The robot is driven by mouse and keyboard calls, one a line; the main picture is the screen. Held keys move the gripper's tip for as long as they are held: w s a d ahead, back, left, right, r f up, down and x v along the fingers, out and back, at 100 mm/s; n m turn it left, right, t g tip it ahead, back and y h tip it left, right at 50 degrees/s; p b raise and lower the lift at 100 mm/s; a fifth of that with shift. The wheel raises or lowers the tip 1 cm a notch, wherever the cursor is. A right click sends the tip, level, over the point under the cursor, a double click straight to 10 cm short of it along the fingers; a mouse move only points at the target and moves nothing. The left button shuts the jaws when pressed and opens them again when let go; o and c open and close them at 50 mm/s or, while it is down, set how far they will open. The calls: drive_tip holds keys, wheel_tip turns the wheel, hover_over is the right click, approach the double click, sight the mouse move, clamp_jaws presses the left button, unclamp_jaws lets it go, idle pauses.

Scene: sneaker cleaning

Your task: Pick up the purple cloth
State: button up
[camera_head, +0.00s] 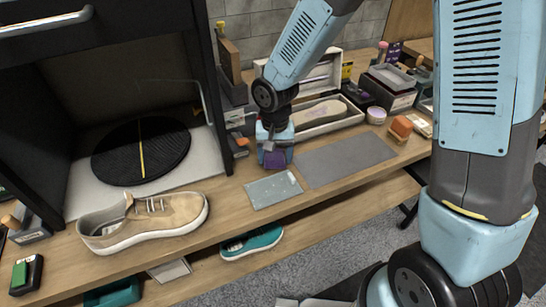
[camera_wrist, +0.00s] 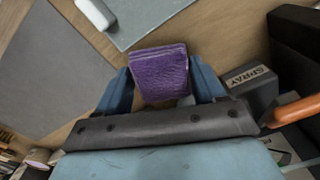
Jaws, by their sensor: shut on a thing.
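The purple cloth (camera_wrist: 160,72) is a folded, textured square between the two blue fingers of my gripper (camera_wrist: 161,88) in the wrist view. My gripper is shut on it. In the head view the purple cloth (camera_head: 274,160) shows at the lower end of my gripper (camera_head: 275,152), over the wooden bench. Whether the cloth still touches the bench I cannot tell.
A light grey-blue mat (camera_head: 273,189) lies in front of my gripper, and a larger grey mat (camera_head: 346,160) lies to the right. A beige sneaker (camera_head: 150,222) stands at the front left. A box marked SPRAY (camera_wrist: 252,84) is close beside my gripper.

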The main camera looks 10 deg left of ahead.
sight(276, 157)
drive_tip(key=r, duration=0.3)
drive_tip(key=shift+s+d+r, duration=0.25)
drive_tip(key=shift+r, duration=0.05)
drive_tip(key=s+d+r, duration=0.8)
drive_tip(key=s+r, duration=0.1)
drive_tip(key=s, duration=0.1)
drive_tip(key=shift+s, duration=0.4)
drive_tip(key=o, duration=0.6)
drive_tip(key=shift+a, duration=0.1)
drive_tip(key=c, duration=0.4)
drive_tip(key=shift+w+a, duration=0.1)
drive_tip(key=shift+c, duration=0.2)
